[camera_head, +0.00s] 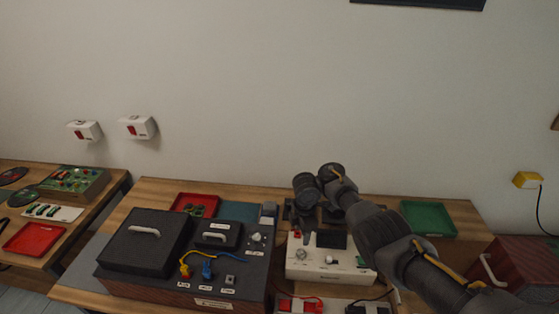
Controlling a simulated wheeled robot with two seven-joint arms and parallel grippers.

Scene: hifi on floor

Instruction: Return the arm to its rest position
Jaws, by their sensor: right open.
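My right arm reaches in from the lower right corner. Its right gripper (300,215) is over the back of the table, behind a white instrument box (325,262) with knobs and a dark screen. The fingers look dark and apart, and I see nothing held between them. The wrist and forearm cover part of the table to the right of the white box. My left gripper and left arm are not in view.
A dark box (105,272) with lids, yellow and blue cables stands left of the white box. A red tray (181,201) and a green tray (428,218) lie at the back. A side table (112,187) stands left. A dark red case (525,262) is at right.

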